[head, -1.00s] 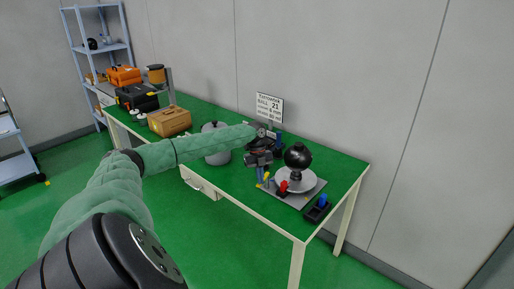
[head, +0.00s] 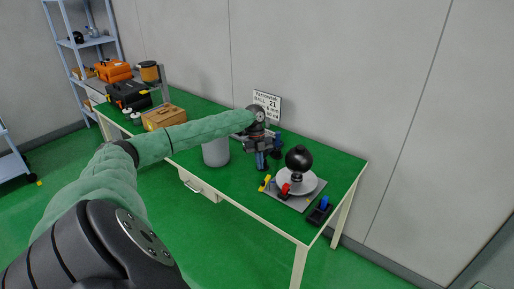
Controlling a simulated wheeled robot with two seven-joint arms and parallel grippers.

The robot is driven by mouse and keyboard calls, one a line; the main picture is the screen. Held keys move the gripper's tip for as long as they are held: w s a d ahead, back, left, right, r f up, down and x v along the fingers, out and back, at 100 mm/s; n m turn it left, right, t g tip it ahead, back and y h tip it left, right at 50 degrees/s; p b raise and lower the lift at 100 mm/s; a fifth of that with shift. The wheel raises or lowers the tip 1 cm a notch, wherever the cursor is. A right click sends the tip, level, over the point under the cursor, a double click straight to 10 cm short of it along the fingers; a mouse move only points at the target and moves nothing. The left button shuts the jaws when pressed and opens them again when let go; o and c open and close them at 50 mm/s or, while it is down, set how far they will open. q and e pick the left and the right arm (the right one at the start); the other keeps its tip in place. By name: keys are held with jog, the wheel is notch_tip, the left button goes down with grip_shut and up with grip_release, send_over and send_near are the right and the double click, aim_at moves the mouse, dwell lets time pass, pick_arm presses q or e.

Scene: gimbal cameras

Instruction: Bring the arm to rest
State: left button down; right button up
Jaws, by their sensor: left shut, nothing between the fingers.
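My left arm reaches in from the lower left in a green sleeve, out over the green table (head: 240,190). My left gripper (head: 262,163) is at its end, pointing down above the table, with dark jaws and blue fingertips. It is shut and holds nothing. It is just left of the grey plate (head: 307,203) that carries a white disc and a black ball (head: 299,158). My right gripper is not in view.
A grey pot (head: 216,152) stands under my forearm. Small yellow (head: 265,183), red (head: 285,190) and blue (head: 324,202) pieces are near the plate. A sign (head: 267,104) stands at the back. Cases and a brown box (head: 164,118) fill the far left.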

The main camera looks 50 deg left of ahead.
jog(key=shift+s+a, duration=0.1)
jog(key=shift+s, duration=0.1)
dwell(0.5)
